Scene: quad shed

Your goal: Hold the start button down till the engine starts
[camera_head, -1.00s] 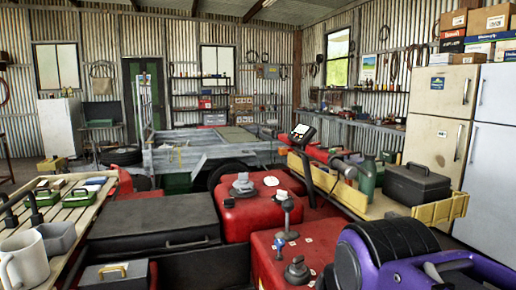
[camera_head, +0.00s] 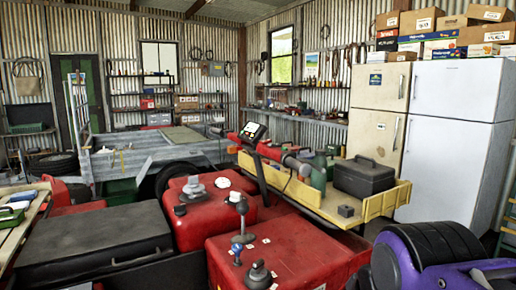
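The start button cannot be made out in this view.
Red tanks (camera_head: 290,250) with grey caps and small levers fill the near middle. A black case (camera_head: 92,240) lies at left. A yellowish wooden tray (camera_head: 372,207) holds a dark toolbox (camera_head: 365,177). Two fridges (camera_head: 455,92) stand at right; a grey trailer (camera_head: 120,162) is behind.

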